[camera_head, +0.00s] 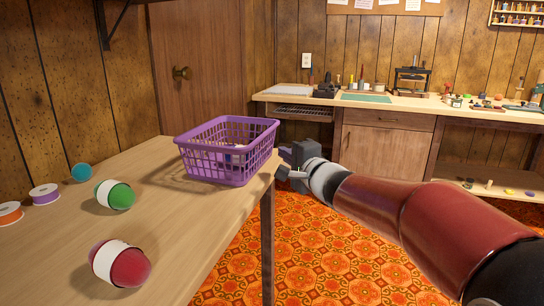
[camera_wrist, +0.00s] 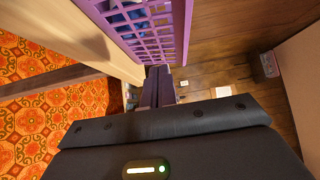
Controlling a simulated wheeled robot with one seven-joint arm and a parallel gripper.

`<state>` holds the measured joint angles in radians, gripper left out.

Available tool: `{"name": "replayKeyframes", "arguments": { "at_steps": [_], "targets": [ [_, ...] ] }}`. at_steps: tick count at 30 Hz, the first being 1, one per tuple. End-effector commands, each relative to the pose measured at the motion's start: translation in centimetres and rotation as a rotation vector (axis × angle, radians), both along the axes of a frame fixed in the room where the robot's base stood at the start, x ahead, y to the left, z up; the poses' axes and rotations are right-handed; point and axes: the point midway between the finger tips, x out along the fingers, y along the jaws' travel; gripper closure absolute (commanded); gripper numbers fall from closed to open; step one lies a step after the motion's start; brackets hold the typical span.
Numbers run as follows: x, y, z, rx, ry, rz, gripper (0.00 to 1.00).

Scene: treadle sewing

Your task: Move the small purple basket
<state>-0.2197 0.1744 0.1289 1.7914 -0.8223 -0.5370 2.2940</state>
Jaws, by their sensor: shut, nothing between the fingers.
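The small purple basket (camera_head: 232,160) stands upright on the right end of the wooden table in the head view. It has lattice walls, and something pale shows inside it. In the wrist view the basket (camera_wrist: 168,28) fills the top middle, with its lattice side close to my fingers. My gripper (camera_head: 282,165) is at the table's right edge, just right of the basket. In the wrist view my gripper's fingers (camera_wrist: 158,85) are together and empty, below the basket's side. Whether the fingertips touch the basket, I cannot tell.
On the table (camera_head: 195,225) are a red yarn ball (camera_head: 128,268), a green yarn ball (camera_head: 120,195), a teal ball (camera_head: 82,172), a purple ribbon spool (camera_head: 45,194) and an orange spool (camera_head: 10,213). A cluttered workbench (camera_head: 385,117) stands behind. Patterned floor is open between them.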

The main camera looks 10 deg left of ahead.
Motion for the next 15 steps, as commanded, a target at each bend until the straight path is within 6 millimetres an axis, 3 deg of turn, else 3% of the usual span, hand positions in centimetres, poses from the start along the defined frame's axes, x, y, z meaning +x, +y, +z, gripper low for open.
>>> {"name": "replayKeyframes", "arguments": {
  "at_steps": [6, 15],
  "targets": [
    [0.1, 3.1, -0.1, 0.001, -0.001, 0.002, 1.0],
    [0.1, 3.9, 0.0, -0.001, -0.001, -0.001, 1.0]
  ]
}}
